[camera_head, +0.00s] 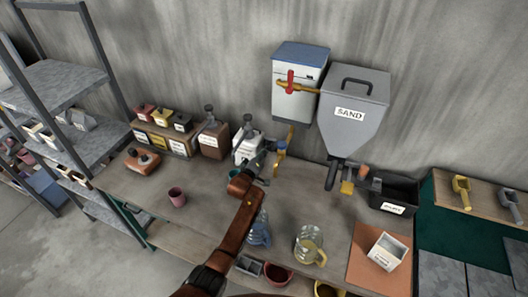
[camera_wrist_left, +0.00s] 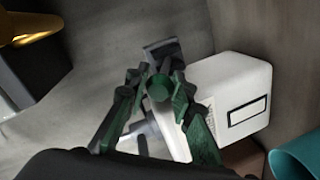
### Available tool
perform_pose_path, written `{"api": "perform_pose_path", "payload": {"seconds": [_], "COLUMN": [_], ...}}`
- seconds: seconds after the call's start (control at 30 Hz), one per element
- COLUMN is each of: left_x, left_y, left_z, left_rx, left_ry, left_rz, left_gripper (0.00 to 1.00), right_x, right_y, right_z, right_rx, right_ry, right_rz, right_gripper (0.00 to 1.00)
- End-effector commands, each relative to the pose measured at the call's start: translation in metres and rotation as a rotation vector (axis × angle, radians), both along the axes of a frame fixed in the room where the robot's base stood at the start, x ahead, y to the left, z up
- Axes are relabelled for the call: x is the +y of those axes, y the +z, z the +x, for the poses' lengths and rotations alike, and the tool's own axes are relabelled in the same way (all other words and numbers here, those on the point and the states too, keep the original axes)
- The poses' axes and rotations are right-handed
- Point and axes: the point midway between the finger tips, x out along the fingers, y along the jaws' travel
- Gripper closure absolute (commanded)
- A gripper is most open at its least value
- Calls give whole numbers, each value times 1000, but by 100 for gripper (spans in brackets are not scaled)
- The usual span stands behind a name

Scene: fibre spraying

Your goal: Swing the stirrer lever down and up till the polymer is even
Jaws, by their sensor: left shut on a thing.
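A white container (camera_head: 246,151) with a label and a dark top stands at the back of the bench, below the wall tank. In the left wrist view its white body (camera_wrist_left: 235,90) lies just beyond my fingers. My left gripper (camera_head: 262,160) is beside this container. The rest of the lever is hidden by the fingers. The polymer cannot be seen inside the container. My right gripper is in neither view.
A grey SAND hopper (camera_head: 352,115) and a blue-topped tank (camera_head: 298,75) hang on the wall. Labelled bins line the back left.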

Motion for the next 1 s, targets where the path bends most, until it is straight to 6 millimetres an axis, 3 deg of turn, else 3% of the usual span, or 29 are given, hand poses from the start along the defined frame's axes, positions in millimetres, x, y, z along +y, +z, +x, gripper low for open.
{"api": "perform_pose_path", "payload": {"seconds": [0.03,0.5,1.0], "left_x": [2,3,3], "left_y": [-11,-40,-47], "left_z": [-3,-7,-7], "left_rx": [16,19,18], "left_ry": [3,1,2], "left_rz": [0,1,3], "left_gripper": [100,100,100], "right_x": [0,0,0], "right_y": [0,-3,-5], "right_z": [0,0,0], "right_rx": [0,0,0], "right_ry": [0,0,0], "right_rz": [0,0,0], "right_gripper": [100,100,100]}}
